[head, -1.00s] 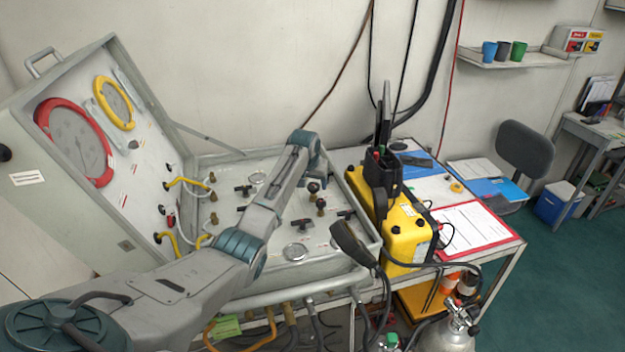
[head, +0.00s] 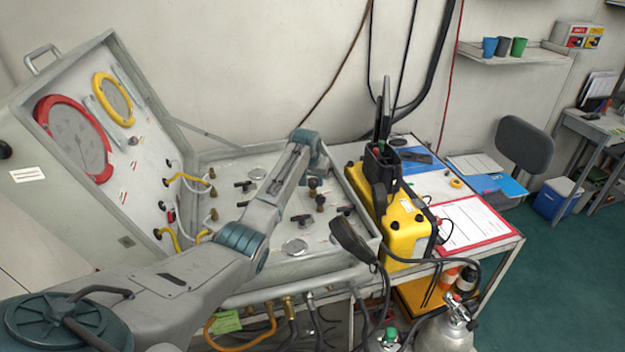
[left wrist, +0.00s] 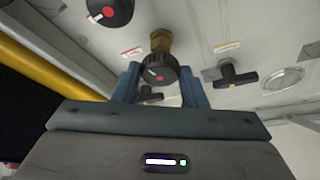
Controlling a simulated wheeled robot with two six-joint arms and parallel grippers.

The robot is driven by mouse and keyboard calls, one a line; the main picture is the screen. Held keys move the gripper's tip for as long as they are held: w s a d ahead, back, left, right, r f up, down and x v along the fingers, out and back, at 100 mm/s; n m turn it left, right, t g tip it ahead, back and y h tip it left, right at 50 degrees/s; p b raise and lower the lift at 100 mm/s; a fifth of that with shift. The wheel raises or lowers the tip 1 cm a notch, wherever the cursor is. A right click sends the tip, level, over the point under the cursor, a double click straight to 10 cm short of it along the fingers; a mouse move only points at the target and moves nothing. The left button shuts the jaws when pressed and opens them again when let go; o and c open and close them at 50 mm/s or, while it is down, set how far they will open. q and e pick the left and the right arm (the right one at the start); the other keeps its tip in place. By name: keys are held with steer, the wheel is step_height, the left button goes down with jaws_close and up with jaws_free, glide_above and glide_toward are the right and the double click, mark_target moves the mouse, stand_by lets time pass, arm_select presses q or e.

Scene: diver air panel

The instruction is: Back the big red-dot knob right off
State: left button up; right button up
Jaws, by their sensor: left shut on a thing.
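In the left wrist view, a dark ribbed round knob (left wrist: 157,73) with a small red mark and a pale line on its face sits on a brass stem. My left gripper (left wrist: 161,82) has one finger on each side of it and is shut on it. Another black knob (left wrist: 110,12) with a red dot shows at the top left of that view, apart from the fingers, and looks larger there. My right gripper is not in view.
In the left wrist view, a black tee handle (left wrist: 236,74) and a round dial (left wrist: 283,79) lie to the right. A yellow unit (head: 405,225) with a black handset (head: 352,240) stands right of the case.

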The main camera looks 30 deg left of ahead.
arm_select(q)
steer(key=shift+d+n+y, duration=0.1)
steer(key=shift+n+y, duration=0.3)
steer(key=shift+n, duration=0.8)
steer(key=n+y, duration=0.1)
steer(key=n, duration=0.1)
steer(key=shift+w+d+n+g, duration=0.1)
steer(key=shift+w+n+g, duration=0.05)
steer(key=shift+n+g, duration=0.25)
steer(key=n+b, duration=0.1)
steer(key=n, duration=0.1)
steer(key=shift+n+g+y, duration=0.3)
steer(key=shift+g, duration=0.1)
steer(key=n+b, duration=0.1)
steer(key=n+g+b, duration=0.1)
steer(key=shift+w+f+n+y, duration=0.15)
steer(key=shift+n+y, duration=0.15)
steer(key=shift+n, duration=0.1)
steer(key=n+g+b, duration=0.1)
steer(key=n+b, duration=0.1)
steer(key=b, duration=0.1)
steer(key=shift+w, duration=0.1)
steer(key=shift+r+n+g+b, duration=0.2)
steer(key=shift+n+g+b, duration=0.3)
steer(key=shift+n+b, duration=1)
